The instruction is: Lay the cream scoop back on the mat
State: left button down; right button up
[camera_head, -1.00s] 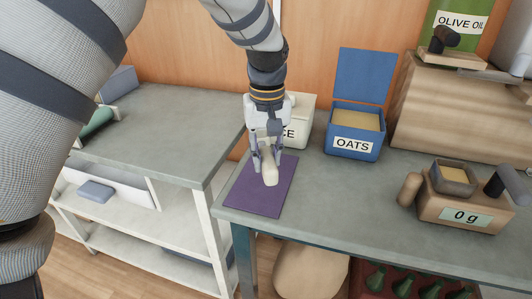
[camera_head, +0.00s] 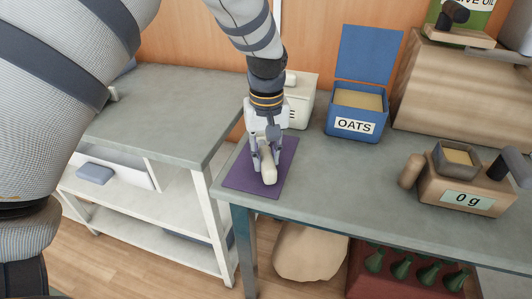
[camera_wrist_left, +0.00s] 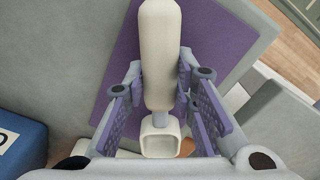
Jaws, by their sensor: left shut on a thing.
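The cream scoop (camera_head: 268,170) is held over the purple mat (camera_head: 238,178), its handle pointing toward the mat's front edge. In the left wrist view, the scoop's long handle (camera_wrist_left: 160,55) runs up the picture and its square hollow cup (camera_wrist_left: 160,142) is near the bottom. My left gripper (camera_head: 263,160) is shut on the scoop, with purple finger pads on both sides of it in the left wrist view (camera_wrist_left: 165,110). The mat (camera_wrist_left: 122,60) shows beneath. I cannot tell whether the scoop touches the mat. My right gripper is not in view.
Behind the mat stands a cream bin (camera_head: 303,100), partly hidden by my arm. A blue open OATS bin (camera_head: 355,125) is right of it. A scale reading 0 g (camera_head: 465,198) stands at the right. A gap separates this counter from the grey shelf unit (camera_head: 160,115).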

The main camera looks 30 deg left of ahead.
aim_at(266, 153)
pick_arm(q)
jog(key=shift+f, duration=0.4)
jog(key=c, duration=1.2)
grip_release()
jog(key=shift+c, duration=0.2)
notch_tip(266, 153, up, 12)
jog(key=shift+d, duration=0.1)
